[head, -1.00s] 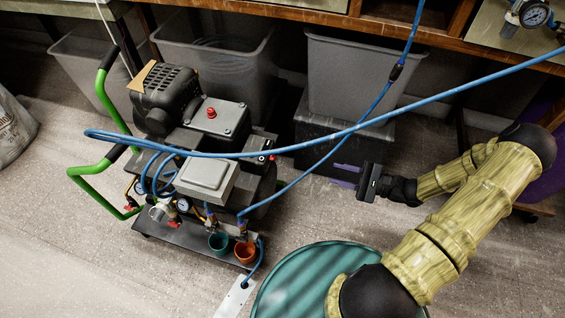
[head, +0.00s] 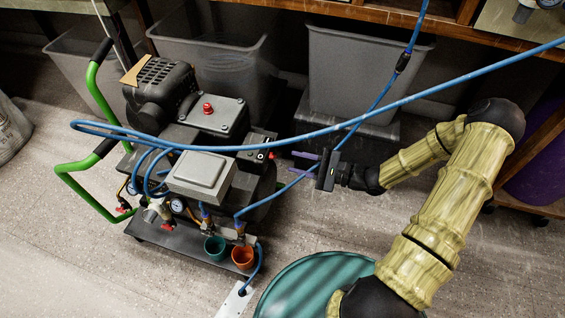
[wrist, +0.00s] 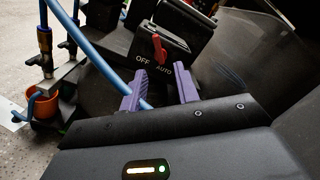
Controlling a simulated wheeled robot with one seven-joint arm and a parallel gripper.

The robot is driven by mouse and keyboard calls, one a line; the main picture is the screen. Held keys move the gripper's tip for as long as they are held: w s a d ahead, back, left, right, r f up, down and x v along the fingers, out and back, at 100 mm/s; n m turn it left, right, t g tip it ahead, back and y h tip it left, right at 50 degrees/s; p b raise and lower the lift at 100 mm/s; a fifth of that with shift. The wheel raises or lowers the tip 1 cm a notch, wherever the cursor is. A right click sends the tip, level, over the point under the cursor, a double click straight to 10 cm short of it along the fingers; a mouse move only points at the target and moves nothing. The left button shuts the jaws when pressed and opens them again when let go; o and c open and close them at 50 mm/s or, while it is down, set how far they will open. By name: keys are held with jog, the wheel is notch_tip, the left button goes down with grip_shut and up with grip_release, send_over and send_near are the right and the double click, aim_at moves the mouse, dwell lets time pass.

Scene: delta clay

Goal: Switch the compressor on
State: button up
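The compressor (head: 212,118) stands on a cart with green handles, left of centre in the head view. On its right side is a black switch box (head: 256,150), with a small red lever (head: 271,156) facing my gripper. In the wrist view the red lever (wrist: 159,48) sits above the labels OFF and AUTO; I cannot tell which one it is set to. My gripper (head: 297,163) is open and empty, its two purple fingers pointing at the switch box from the right. It is apart from the lever. The fingers also show in the wrist view (wrist: 158,88), below the lever.
A blue hose (head: 330,133) loops across the compressor and over the space by my gripper; in the wrist view it passes close to the left finger. Grey bins (head: 355,75) stand behind, under the bench. A teal drum (head: 318,283) stands in front.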

aim_at(276, 157)
jog(key=b+x, duration=0.2)
jog(key=x, duration=0.3)
jog(key=shift+c, duration=0.2)
grip_shut()
